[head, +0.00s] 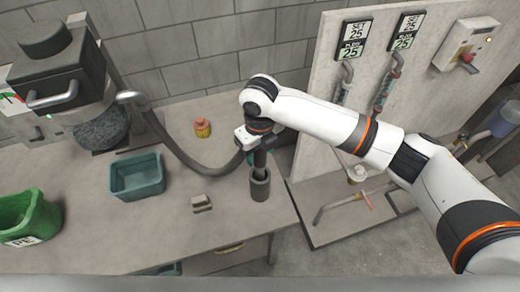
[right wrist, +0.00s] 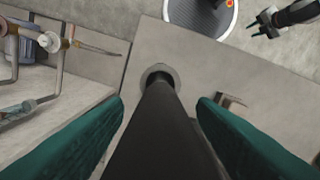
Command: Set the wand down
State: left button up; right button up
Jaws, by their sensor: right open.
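The wand (head: 260,159) is a dark upright tube, its lower end inside a grey cup-shaped holder (head: 260,186) at the worktop's right side. In the right wrist view the wand (right wrist: 165,125) runs down into the round holder (right wrist: 159,73). My right gripper (head: 252,156) is at the wand's upper part. Its teal fingers (right wrist: 160,125) stand apart on both sides of the wand, with gaps. My left gripper (right wrist: 262,24) shows small at the top right of the wrist view, its fingers apart and empty; it is outside the head view.
A grey hose (head: 180,150) arches from the machine (head: 65,75) to the wand. A teal bin (head: 137,177), a green bin (head: 30,215), an orange-capped container (head: 202,127) and a small block (head: 202,203) stand on the worktop (head: 110,235). A panel (head: 325,110) rises at right.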

notch_tip(320, 180, up, 12)
jog(key=b, duration=0.4)
jog(key=shift+r, duration=0.2)
